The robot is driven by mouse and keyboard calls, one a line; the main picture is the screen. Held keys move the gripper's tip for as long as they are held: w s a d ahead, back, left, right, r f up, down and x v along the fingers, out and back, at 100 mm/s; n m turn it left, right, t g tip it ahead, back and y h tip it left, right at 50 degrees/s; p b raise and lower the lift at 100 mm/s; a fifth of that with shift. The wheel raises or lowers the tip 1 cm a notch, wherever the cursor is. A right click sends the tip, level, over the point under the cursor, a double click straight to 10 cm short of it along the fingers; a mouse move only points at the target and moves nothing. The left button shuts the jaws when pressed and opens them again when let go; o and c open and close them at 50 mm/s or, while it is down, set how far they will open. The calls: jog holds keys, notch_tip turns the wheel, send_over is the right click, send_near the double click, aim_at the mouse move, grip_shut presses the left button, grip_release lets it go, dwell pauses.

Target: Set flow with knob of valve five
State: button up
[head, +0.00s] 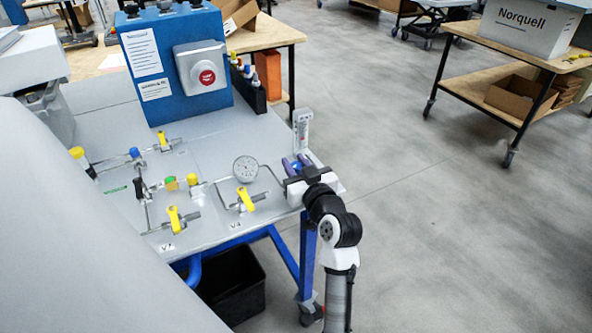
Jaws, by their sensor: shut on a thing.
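My gripper (297,165) is at the right edge of the grey bench top, with its two fingers shut around a small blue knob (297,169). The knob sits below a white upright flow meter (302,128) with a scale on its front. The gripper body hides most of the valve under the knob, and no label for valve five is readable. A round pressure gauge (246,169) stands to the left of my gripper, apart from it. A thin pipe runs from beside the gauge toward the gripper.
Yellow-handled valves stand on the panel, one (245,199) by a V4 label and one (174,219) by a V7 label. A blue control box (177,60) with a red button (207,77) stands behind. Floor to the right is open, up to a cart (515,97).

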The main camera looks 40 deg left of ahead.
jog(key=o, duration=1)
jog(key=b+v, duration=0.3)
jog(key=v, duration=1)
jog(key=shift+s+d, duration=0.25)
jog(key=shift+d, duration=0.1)
